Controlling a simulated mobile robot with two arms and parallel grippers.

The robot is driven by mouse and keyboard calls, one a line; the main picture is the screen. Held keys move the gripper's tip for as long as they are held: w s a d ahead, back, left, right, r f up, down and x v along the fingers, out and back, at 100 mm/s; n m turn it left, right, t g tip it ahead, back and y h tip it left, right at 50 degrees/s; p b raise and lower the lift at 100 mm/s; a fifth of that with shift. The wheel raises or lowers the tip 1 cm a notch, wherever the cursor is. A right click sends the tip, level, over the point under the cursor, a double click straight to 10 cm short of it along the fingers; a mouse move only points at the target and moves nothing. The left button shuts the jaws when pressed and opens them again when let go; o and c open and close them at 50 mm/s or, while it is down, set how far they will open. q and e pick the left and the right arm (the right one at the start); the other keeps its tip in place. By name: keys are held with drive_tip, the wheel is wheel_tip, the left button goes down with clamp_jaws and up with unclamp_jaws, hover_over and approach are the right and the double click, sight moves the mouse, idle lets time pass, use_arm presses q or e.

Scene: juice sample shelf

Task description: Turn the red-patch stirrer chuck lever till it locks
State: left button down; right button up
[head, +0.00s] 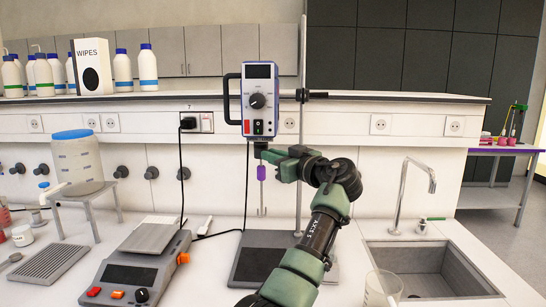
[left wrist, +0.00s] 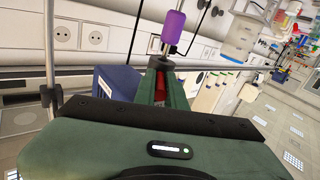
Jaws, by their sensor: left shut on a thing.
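The stirrer (head: 260,100), a blue-and-white motor head with a dial and a red patch (head: 246,127) low on its front, hangs on an upright rod. Below it a thin shaft with a purple sleeve (head: 261,173) points down; the sleeve also shows in the left wrist view (left wrist: 173,30). My left gripper (head: 268,155) is just under the motor head, at the chuck, above the sleeve. In the left wrist view its green fingers (left wrist: 162,68) are shut at the chuck lever, which they mostly hide. The lever's angle cannot be told. My right gripper is out of view.
A dark base plate (head: 262,258) lies below the stirrer. A balance (head: 140,262) stands left of it. At right are a glass beaker (head: 382,288), a sink (head: 425,265) and a tap (head: 400,195). The support rod (head: 302,120) stands close beside my left gripper.

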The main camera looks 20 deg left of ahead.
use_arm(q)
drive_tip(key=c, duration=1.5)
unclamp_jaws()
drive_tip(key=shift+a, duration=0.1)
drive_tip(key=shift+w+f, duration=0.1)
drive_tip(key=shift+w, duration=0.05)
drive_tip(key=b+v, duration=0.2)
drive_tip(key=v, duration=0.5)
drive_tip(key=shift+d+b, duration=0.3)
drive_tip(key=shift+b, duration=0.05)
drive_tip(key=shift+s, duration=0.25)
